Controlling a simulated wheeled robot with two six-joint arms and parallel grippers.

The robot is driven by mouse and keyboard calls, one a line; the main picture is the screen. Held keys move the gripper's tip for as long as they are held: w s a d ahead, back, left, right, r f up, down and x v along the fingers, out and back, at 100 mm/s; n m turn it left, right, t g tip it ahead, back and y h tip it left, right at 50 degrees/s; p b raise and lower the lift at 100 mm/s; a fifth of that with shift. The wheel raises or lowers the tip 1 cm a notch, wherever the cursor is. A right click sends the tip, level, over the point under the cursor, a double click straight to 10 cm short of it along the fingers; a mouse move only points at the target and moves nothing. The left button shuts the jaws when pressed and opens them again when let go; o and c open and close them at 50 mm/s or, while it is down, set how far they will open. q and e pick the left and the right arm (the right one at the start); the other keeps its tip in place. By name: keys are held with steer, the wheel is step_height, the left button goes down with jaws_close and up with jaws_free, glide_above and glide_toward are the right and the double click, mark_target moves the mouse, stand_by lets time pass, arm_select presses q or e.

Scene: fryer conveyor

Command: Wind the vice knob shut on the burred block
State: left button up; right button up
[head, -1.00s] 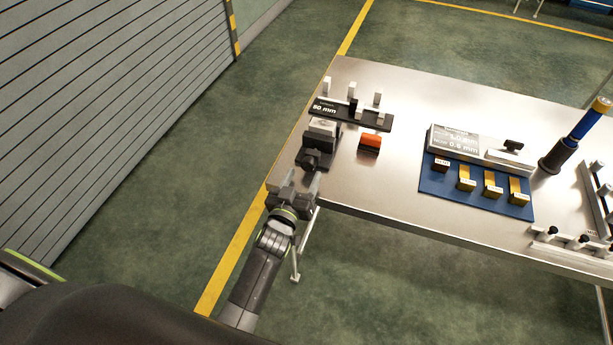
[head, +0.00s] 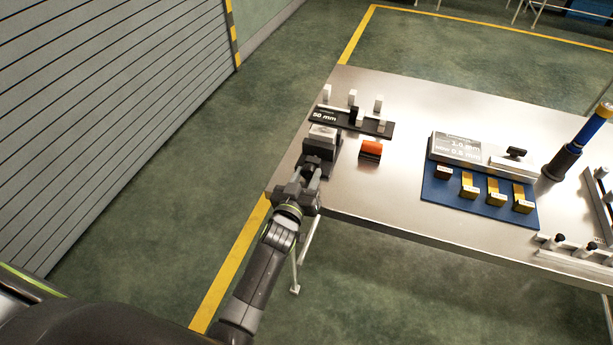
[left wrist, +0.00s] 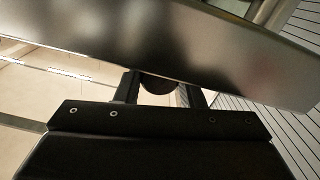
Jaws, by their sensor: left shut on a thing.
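The dark vice (head: 320,148) stands at the left end of the steel table, with a pale grey block (head: 323,132) at its far end; burrs are too small to tell. My left gripper (head: 306,174) reaches in over the table's near left edge and is shut on the vice knob. In the head view the fingers largely hide the knob. In the left wrist view the dark round knob (left wrist: 158,84) shows between the two fingers, partly hidden by the table edge. The gap between the vice jaws cannot be made out. My right gripper is not in view.
A black rack marked 50 mm (head: 350,121) with white posts stands behind the vice. An orange-topped block (head: 371,149) lies right of it. A blue mat (head: 480,196) with several small blocks lies farther right. The table between is clear.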

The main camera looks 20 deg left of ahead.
arm_select(q)
steer(key=shift+m, duration=0.4)
steer(key=m, duration=0.3)
steer(key=shift+m, duration=1.8)
steer(key=o, duration=1)
steer(key=shift+s, duration=0.1)
